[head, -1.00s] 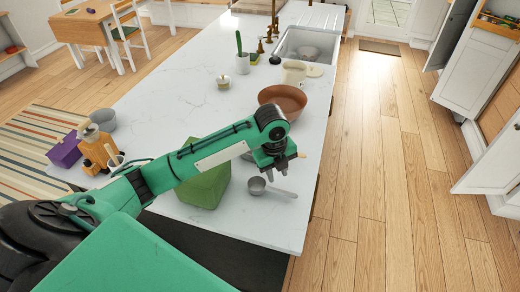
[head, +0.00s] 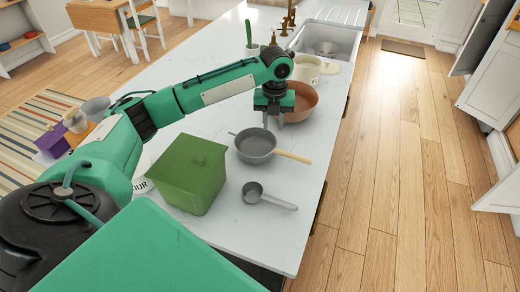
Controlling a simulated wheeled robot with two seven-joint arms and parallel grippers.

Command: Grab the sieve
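The sieve (head: 255,146) is a grey round bowl with a small lug on its left and a light wooden handle pointing right. It lies on the white countertop (head: 300,225) in the head view, to the right of a green lidded box. My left gripper (head: 273,123) points down just beyond the sieve, in front of the brown bowl. Its two fingers are apart with nothing seen between them, so it is open. The gripper looks apart from the sieve, though its exact height is hard to tell. My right gripper is not in view.
The green box (head: 188,178) stands left of the sieve, and a small grey scoop (head: 254,193) lies nearer. The brown bowl (head: 300,103) is right behind the gripper. A cream pot (head: 306,68) and the sink (head: 327,42) are farther back. The counter's right edge is near the handle.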

